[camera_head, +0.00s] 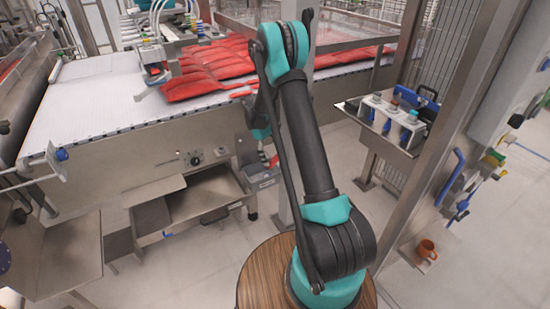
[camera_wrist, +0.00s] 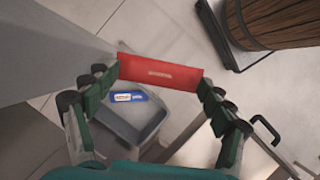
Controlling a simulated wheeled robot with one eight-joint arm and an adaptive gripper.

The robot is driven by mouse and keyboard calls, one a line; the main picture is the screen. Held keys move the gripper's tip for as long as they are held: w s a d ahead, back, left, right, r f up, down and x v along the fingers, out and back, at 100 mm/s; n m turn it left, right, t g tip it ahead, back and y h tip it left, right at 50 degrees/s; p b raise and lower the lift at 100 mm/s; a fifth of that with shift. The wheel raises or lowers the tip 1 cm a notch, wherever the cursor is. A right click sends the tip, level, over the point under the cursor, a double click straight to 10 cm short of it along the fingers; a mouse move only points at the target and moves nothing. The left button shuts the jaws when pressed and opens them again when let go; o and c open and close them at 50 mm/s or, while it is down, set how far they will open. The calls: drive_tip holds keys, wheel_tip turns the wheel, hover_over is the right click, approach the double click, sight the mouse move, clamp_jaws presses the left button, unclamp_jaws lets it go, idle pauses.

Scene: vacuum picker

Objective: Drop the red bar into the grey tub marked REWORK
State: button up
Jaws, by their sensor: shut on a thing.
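The red bar (camera_wrist: 160,72) is held crosswise between the fingertips of my gripper (camera_wrist: 158,82), one end at each finger. Below it in the wrist view is a grey tub (camera_wrist: 150,127), open at the top, with a blue and white label (camera_wrist: 128,97) on it; its wording is too small to read. The bar overlaps the tub's far edge in this view, and the two look apart. In the head view the tub (camera_head: 262,180) sits low beside the conveyor, largely hidden behind my arm. My gripper (camera_head: 262,136) is partly hidden there too.
A white conveyor (camera_head: 95,95) carries several red packs (camera_head: 205,80). A steel post stands just by my arm. A metal shelf (camera_head: 375,125) with small items is at the right, a brown mug (camera_head: 427,250) lower right. A wooden barrel-like thing (camera_wrist: 275,20) shows in the wrist view.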

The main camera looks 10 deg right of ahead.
drive_tip(key=w+a+f+n+t, duration=0.25)
drive_tip(key=w+n+t, duration=0.25)
drive_tip(key=w+n, duration=0.6)
drive_tip(key=shift+s+a+f+n+h, duration=0.1)
drive_tip(key=shift+s+f+n, duration=0.25)
drive_tip(key=shift+f, duration=0.6)
drive_tip(key=shift+s+a+f+n+h, duration=0.1)
drive_tip(key=shift+s+f+n, duration=0.15)
drive_tip(key=shift+f, duration=0.7)
drive_tip(key=shift+s+a+f+n+h, duration=0.1)
drive_tip(key=shift+s+f+n, duration=0.25)
drive_tip(key=shift+f, duration=0.6)
drive_tip(key=shift+w, duration=0.1)
drive_tip(key=o, duration=1)
drive_tip(key=v, duration=1.2)
drive_tip(key=shift+w, duration=0.15)
drive_tip(key=shift+a, duration=0.1)
